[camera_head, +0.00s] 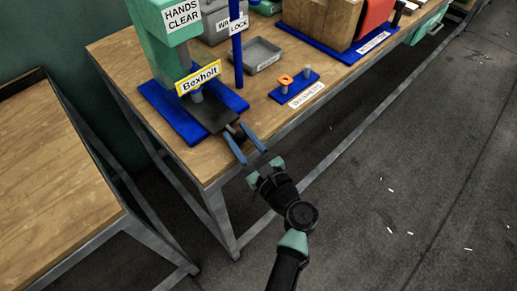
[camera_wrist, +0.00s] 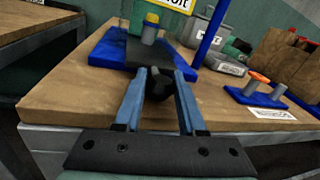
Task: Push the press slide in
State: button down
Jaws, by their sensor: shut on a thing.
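The press (camera_head: 165,50) is a green-topped machine with a "Bexholt" label, standing on a blue base (camera_head: 172,116). Its slide (camera_head: 211,114) is a dark flat plate that sticks out from under the press head towards the table's front edge. A dark knob (camera_wrist: 158,86) is at the slide's near end. My gripper (camera_head: 235,130) has its two blue fingers on either side of this knob and is shut on it. In the wrist view, a grey peg with a yellow band (camera_wrist: 150,28) stands on the slide.
A grey tray (camera_head: 257,56) and a blue pole (camera_head: 238,50) with a "LOCK" sign are right of the press. A small blue stand (camera_head: 294,87) holds pegs, one with an orange ring. Another table (camera_head: 50,180) stands at left.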

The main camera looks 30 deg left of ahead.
jog(key=shift+w+a+r, duration=0.15)
jog(key=shift+w+a, duration=0.05)
jog(key=shift+a, duration=0.55)
jog(key=c, duration=0.5)
grip_release()
jog(key=shift+w+a, duration=0.1)
jog(key=v, duration=1.3)
